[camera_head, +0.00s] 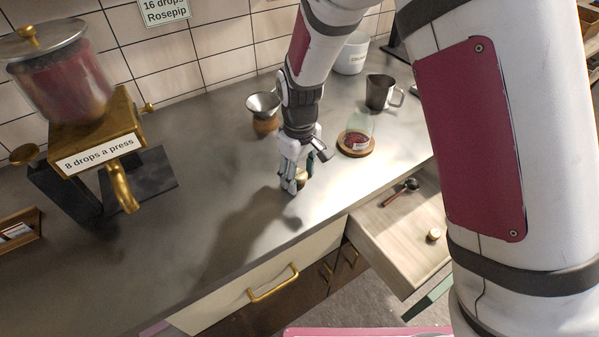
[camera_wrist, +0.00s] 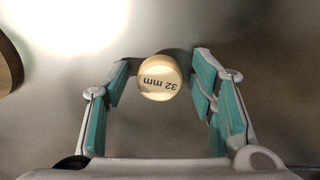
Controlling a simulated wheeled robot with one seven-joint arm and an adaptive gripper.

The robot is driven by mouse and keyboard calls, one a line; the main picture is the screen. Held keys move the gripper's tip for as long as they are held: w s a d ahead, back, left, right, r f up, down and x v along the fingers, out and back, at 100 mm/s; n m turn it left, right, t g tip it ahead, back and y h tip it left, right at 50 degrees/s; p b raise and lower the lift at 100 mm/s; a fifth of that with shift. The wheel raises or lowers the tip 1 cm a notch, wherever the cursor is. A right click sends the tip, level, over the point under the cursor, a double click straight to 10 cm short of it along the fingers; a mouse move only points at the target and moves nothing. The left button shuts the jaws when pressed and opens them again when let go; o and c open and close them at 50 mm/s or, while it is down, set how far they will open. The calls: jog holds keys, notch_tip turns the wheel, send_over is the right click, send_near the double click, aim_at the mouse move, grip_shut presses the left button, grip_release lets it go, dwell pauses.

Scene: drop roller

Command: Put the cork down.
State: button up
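The cork (camera_wrist: 160,77) is a pale round stopper whose top face reads "32 mm". In the wrist view it lies between the two teal-padded fingers of my gripper (camera_wrist: 160,85), with a visible gap on each side. My gripper is open around it. In the head view my gripper (camera_head: 295,182) points down, low over the grey counter, and the cork (camera_head: 302,176) shows as a small tan patch beside the fingers, partly hidden by them. It appears to stand upright on the counter (camera_head: 225,175).
A funnel on a wooden stand (camera_head: 265,112), a glass vessel on a wooden base (camera_head: 357,143) and a metal jug (camera_head: 380,92) stand behind. A dispenser (camera_head: 95,125) is at left. An open drawer (camera_head: 385,232) holds a spoon and another small stopper (camera_head: 433,235). The counter left of my gripper is clear.

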aim_at(300, 173)
jog(key=shift+r, duration=0.1)
jog(key=s+d+r+m, duration=0.1)
jog(key=d+r, duration=0.2)
jog(key=r, duration=0.6)
jog(key=s+d+r+m, duration=0.1)
jog(key=s+d+r, duration=0.1)
jog(key=r, duration=0.7)
jog(key=s+d+r+m+t, duration=0.2)
jog(key=s+d+r+m, duration=0.1)
jog(key=s+d, duration=0.4)
jog(key=s+d+r+m+t, duration=0.2)
jog(key=s+d+r+m, duration=0.2)
jog(key=s+d, duration=0.4)
jog(key=s, duration=0.4)
jog(key=shift+s+d+r+t, duration=0.2)
jog(key=shift+s+r+t, duration=0.05)
jog(key=shift+r+t, duration=0.1)
